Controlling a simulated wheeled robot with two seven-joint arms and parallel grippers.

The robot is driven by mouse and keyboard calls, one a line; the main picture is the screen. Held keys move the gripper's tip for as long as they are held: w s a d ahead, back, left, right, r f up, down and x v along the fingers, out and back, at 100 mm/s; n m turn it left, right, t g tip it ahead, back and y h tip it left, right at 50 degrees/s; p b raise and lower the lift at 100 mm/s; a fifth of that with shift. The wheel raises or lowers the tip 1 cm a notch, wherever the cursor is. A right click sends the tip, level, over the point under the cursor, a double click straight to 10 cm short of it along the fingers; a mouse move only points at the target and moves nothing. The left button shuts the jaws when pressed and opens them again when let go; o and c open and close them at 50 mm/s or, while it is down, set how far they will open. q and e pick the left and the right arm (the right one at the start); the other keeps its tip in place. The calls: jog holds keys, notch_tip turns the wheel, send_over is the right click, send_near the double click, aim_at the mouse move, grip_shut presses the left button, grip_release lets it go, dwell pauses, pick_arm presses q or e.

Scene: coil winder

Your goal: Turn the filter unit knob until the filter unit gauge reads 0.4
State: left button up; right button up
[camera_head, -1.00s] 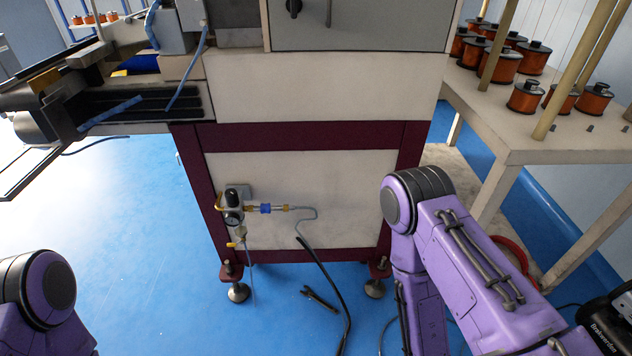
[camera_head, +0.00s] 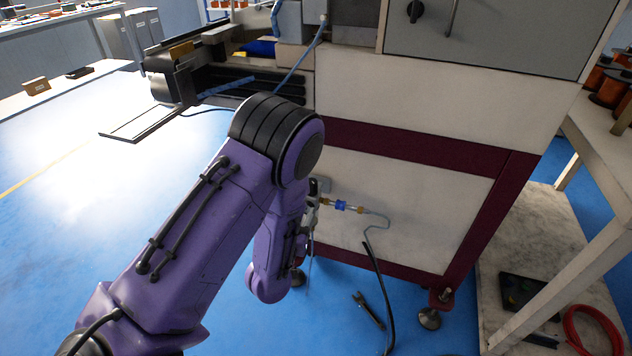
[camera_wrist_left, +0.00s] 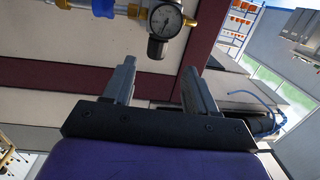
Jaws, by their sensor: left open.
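The filter unit's black knob (camera_wrist_left: 157,48) shows at the top of the left wrist view, with its round white gauge (camera_wrist_left: 167,19) beside it. The gauge's needle is too small to read surely. My left gripper (camera_wrist_left: 158,67) is open, its two fingers apart and nothing between them. The knob appears in line with the gap, just beyond the fingertips and apart from them. In the head view my left arm hides most of the filter unit (camera_head: 313,190) and the gripper itself. My right gripper is not in view.
A blue fitting (camera_head: 341,205) and a bent pipe (camera_head: 376,222) run right from the filter unit along the machine's pale panel (camera_head: 425,215). A black hose (camera_head: 378,290) and a wrench (camera_head: 368,308) are low in front. A table (camera_head: 600,130) stands at right.

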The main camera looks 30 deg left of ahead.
aim_at(312, 181)
pick_arm(q)
jog(key=shift+t, duration=0.4)
jog(key=x, duration=0.3)
jog(key=r+x, duration=0.1)
jog(key=x, duration=0.7)
jog(key=shift+w+r, duration=0.2)
jog(key=shift+r, duration=0.2)
jog(key=shift+d, duration=0.1)
jog(key=c, duration=0.9)
